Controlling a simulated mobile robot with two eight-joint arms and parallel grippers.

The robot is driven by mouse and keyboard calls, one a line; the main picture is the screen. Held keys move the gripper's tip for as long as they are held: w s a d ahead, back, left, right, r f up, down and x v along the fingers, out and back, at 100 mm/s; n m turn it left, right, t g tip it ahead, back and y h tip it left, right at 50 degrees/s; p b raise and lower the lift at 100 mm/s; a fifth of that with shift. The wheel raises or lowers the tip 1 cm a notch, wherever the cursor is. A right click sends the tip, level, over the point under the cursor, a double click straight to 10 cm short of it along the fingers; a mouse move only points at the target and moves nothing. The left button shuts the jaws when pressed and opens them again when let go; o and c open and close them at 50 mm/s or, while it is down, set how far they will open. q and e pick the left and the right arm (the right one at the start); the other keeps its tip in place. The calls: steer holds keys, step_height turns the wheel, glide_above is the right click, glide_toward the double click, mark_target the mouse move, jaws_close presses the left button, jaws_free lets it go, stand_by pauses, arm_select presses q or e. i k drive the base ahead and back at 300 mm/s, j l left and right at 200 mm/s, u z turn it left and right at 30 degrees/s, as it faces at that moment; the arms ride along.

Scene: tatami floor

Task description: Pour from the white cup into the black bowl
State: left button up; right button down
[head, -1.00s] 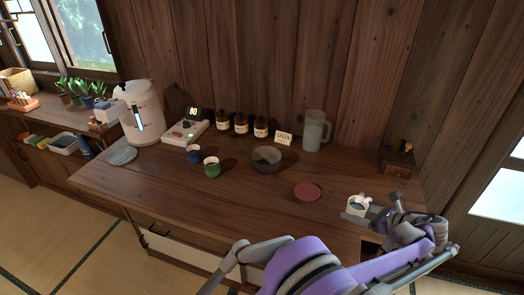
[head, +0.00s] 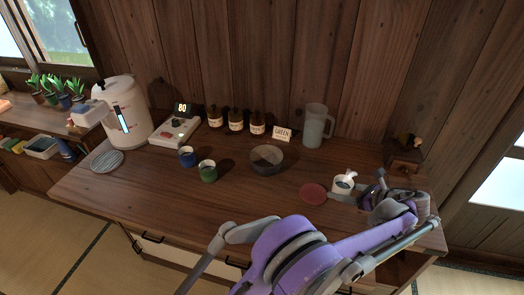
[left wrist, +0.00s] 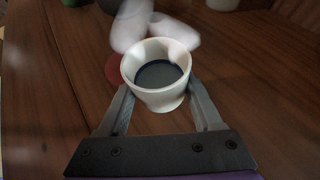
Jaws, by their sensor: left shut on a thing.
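The white cup (head: 341,187) is near the right end of the wooden table in the head view. My left gripper (head: 358,193) is shut on it from the right. In the left wrist view the cup (left wrist: 158,94) sits between the two fingers, mouth up, with dark contents inside. It looks roughly upright; its exact height above the table is unclear. The black bowl (head: 265,169) stands on the table to the left of the cup, well apart from it. My right gripper is not in view.
A red coaster (head: 312,194) lies just left of the cup. A grey pitcher (head: 314,128) and a sign (head: 282,135) stand behind. Green (head: 208,173) and blue (head: 187,158) cups are farther left. A blurred white shape (left wrist: 150,28) shows beyond the cup in the wrist view.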

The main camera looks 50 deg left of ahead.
mark_target(264, 159)
steer(key=i+j, duration=0.1)
steer(key=j, duration=0.55)
steer(key=i+j, duration=0.1)
steer(key=j, duration=0.6)
